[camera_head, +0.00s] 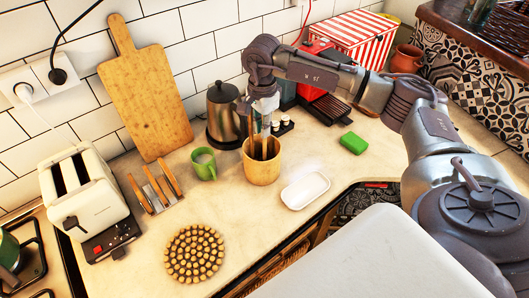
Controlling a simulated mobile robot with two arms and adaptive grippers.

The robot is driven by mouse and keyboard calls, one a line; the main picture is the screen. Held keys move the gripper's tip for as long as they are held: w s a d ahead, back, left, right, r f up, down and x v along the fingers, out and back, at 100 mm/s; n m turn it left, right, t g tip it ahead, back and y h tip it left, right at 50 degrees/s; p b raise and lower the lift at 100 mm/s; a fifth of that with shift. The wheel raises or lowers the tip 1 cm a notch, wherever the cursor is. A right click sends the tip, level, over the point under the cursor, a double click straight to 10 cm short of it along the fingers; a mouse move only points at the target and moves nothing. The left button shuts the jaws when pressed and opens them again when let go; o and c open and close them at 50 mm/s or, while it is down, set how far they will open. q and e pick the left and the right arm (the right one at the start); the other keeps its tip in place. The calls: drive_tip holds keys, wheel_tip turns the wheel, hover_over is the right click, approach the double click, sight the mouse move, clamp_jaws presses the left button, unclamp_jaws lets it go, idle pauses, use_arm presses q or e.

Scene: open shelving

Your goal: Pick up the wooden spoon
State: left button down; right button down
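A light wooden utensil pot (261,172) stands on the counter between the kettle and the white dish. Thin wooden handles (264,147) stick up out of it. I cannot tell which one is the wooden spoon, as the lower parts are hidden inside the pot. My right gripper (264,122) reaches in from the right and points down just above the pot, at the tops of the handles. Its fingers are small and overlap the handles, so I cannot tell whether they are open or touch a handle. My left gripper is not in view.
A metal kettle (225,115) and green mug (204,164) stand left of the pot. A red coffee machine (316,75) is behind. A knobbly trivet (194,253) and toaster (85,195) are at left.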

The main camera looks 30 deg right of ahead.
drive_tip(key=shift+r, duration=0.15)
wheel_tip(320, 180, up, 10)
drive_tip(key=b, duration=0.4)
drive_tip(key=shift+w, duration=0.1)
wheel_tip(320, 180, up, 8)
drive_tip(key=c, duration=1.8)
unclamp_jaws()
drive_tip(key=shift+c, duration=0.2)
drive_tip(key=shift+f, duration=0.2)
clamp_jaws()
